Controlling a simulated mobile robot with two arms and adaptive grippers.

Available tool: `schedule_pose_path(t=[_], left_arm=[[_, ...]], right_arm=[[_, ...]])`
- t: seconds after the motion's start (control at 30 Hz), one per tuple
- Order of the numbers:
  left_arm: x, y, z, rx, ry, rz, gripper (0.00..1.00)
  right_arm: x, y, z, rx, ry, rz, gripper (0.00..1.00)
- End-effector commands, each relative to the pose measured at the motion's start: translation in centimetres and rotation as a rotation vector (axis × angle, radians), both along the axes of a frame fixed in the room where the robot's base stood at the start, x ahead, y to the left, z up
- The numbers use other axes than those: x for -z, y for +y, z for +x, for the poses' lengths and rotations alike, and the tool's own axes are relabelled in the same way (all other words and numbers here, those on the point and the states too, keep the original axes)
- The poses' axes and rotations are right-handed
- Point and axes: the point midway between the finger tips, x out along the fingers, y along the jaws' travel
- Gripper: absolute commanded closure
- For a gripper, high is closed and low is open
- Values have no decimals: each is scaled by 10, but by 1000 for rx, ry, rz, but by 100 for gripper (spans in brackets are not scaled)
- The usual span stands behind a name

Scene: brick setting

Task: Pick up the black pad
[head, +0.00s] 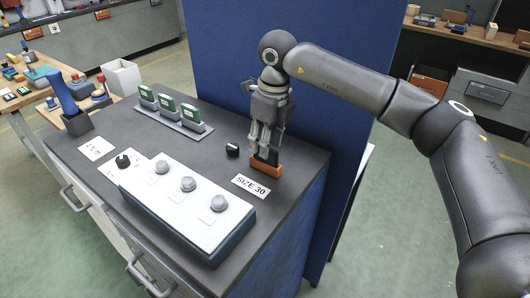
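A black, flat piece (265,158), which looks like the black pad, stands upright in or against an orange block (265,169) near the right edge of the grey bench top. My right gripper (265,147) points down directly over it, with its fingertips at the upper part of the black piece. The fingers partly hide it, and I cannot tell if they touch it. A smaller black object (232,150) lies on the bench just left of the gripper. My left gripper is not in view.
A "SIZE 30" label (250,187) lies in front of the orange block. A white panel with grey knobs (188,200) fills the front of the bench. Green pieces stand in a grey rack (186,124). A blue partition (285,75) rises behind my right gripper.

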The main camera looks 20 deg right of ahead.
Motion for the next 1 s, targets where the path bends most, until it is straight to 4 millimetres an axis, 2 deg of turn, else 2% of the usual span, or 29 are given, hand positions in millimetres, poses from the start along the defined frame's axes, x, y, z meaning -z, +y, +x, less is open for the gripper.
schedule_pose_path(t=[0.03,0.2,0.47,0.77,1.0], left_arm=[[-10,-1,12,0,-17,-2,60],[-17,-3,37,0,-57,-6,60],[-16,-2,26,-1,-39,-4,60],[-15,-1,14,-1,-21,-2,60],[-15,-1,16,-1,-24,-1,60]], right_arm=[[4,0,-3,0,4,-2,62],[26,2,-1,1,2,0,62],[32,2,0,0,-1,0,62],[31,2,0,0,0,0,98],[31,2,0,0,0,0,100]])
